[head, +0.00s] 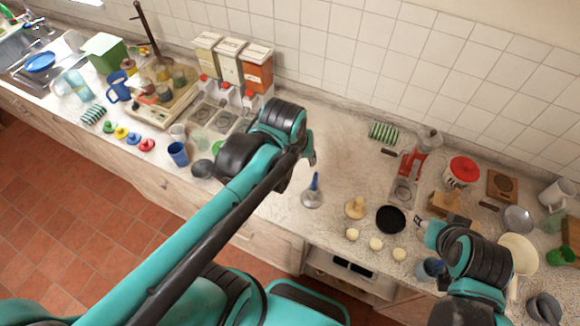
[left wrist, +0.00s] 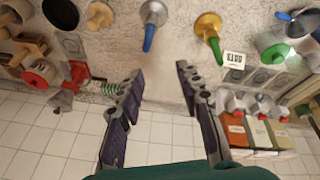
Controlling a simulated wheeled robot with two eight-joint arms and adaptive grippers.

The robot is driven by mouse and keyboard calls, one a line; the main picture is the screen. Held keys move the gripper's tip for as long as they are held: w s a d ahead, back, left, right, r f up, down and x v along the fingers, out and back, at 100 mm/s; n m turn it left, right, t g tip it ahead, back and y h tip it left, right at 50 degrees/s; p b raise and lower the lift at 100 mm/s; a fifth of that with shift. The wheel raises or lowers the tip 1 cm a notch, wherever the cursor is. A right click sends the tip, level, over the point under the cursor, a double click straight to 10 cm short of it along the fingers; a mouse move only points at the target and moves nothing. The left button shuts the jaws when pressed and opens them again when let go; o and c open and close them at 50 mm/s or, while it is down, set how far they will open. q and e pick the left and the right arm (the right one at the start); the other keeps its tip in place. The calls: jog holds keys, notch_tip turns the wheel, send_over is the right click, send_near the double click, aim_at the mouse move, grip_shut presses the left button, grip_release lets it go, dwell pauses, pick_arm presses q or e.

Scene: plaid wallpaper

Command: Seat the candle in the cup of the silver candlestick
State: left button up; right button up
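The silver candlestick (head: 311,201) stands on the counter with a blue candle (head: 316,182) upright at its cup. In the left wrist view, the silver candlestick (left wrist: 153,12) and blue candle (left wrist: 149,40) show at the top. A gold candlestick (left wrist: 208,24) with a green candle (left wrist: 217,51) stands beside it; my left arm hides this pair in the head view. My left gripper (left wrist: 158,72) is open and empty, apart from both candles; it is over the counter behind the silver candlestick in the head view (head: 308,153). My right gripper (head: 421,226) is at the right; its fingers are unclear.
A wooden stand (head: 355,207), a black dish (head: 390,219) and several pale knobs (head: 376,244) are right of the candlestick. A striped green item (head: 383,132) and red grinder (head: 416,158) stand farther back. Boxes (head: 257,66) crowd the left rear. The counter around the candlestick is mostly clear.

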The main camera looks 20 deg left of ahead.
pick_arm(q)
jog(key=s+m+t, duration=0.1)
jog(key=s+a+m+t, duration=0.1)
jog(key=s+m+t, duration=0.1)
jog(key=s+m, duration=0.1)
jog(key=shift+a+r, duration=0.25)
jog(key=shift+a, duration=0.1)
notch_tip(320, 180, down, 18)
jog(key=b, duration=1.8)
